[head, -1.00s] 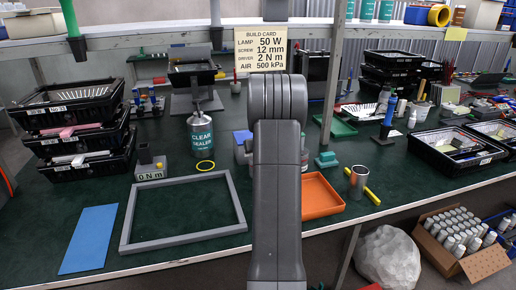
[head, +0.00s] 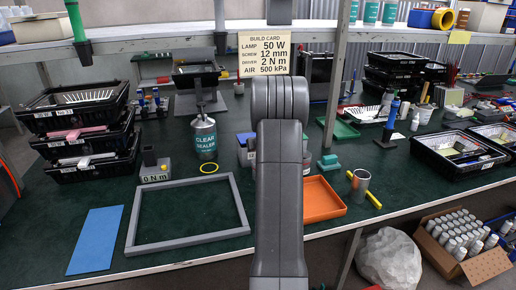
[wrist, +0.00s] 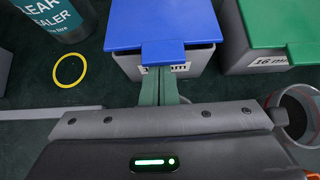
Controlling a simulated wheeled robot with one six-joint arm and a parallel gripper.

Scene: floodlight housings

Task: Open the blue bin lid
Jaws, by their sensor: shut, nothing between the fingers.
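The blue bin lid (wrist: 150,28) lies flat over a grey bin (wrist: 205,62) in the wrist view, with a blue tab at its front edge. The lid looks closed. My gripper (wrist: 160,72) is shut and empty; its greenish fingertips are at the bin's front, just below the tab, and cover part of the "mm" label. I cannot tell whether they touch. In the head view, my arm hides the gripper and most of the blue-lidded bin; a bit of its blue lid (head: 244,138) shows left of the arm.
A green-lidded bin (wrist: 270,22) marked 16 mm stands close on the right. A sealer can (head: 204,138) and yellow ring (head: 209,168) are to the left. An orange tray (head: 322,200) lies at the right front.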

